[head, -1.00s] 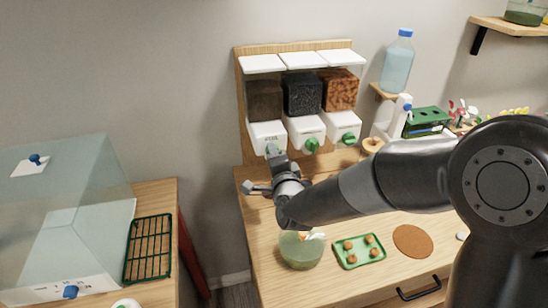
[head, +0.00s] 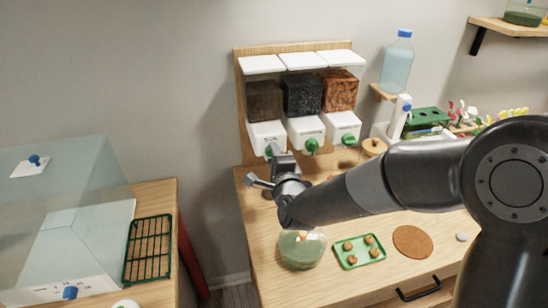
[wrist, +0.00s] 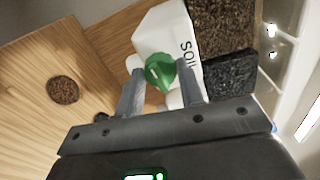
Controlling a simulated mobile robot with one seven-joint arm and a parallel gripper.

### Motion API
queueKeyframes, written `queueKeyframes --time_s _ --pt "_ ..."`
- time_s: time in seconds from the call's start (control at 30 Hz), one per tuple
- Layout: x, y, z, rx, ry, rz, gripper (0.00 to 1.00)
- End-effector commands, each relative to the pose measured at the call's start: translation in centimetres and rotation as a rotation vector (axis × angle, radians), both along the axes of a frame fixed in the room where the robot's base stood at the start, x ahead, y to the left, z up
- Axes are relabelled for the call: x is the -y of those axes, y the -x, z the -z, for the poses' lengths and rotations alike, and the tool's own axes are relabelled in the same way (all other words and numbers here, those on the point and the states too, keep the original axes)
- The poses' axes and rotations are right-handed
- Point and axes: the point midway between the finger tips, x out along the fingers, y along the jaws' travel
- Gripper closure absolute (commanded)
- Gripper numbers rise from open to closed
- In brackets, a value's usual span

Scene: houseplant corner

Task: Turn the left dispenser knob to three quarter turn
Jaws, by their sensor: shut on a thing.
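The left dispenser (head: 262,132) is a white box with a dark brown block above it, on a wooden back board. Its green knob (head: 269,151) is partly hidden by my gripper (head: 277,153) in the head view. In the wrist view the green knob (wrist: 160,72) sits between the two fingers of my gripper (wrist: 162,82), which are shut on it. The white box (wrist: 166,30) behind it carries the letters "SOIL". The knob's exact angle is hard to read.
The middle knob (head: 312,145) and right knob (head: 348,139) are close to the right. Below my wrist stand a greenish bowl (head: 301,255) and a green tray (head: 360,256) with several brown pieces. A glass tank (head: 60,180) stands on the left.

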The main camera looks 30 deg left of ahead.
Motion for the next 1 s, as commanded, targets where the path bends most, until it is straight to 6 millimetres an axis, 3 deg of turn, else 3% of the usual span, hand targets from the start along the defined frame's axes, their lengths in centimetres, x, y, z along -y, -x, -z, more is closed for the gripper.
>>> queueKeyframes --time_s 0.03,0.07,0.3,0.67,1.0 --pt "0.0 0.0 0.1 -0.002 0.002 0.001 0.88" --pt "0.0 0.0 0.1 -0.003 0.003 0.001 0.65" --pt "0.0 0.0 0.1 -0.001 0.002 0.001 0.45" --pt "0.4 0.4 0.0 0.0 0.001 0.0 0.44" --pt "4.4 4.4 -0.5 0.003 0.002 0.001 0.44"
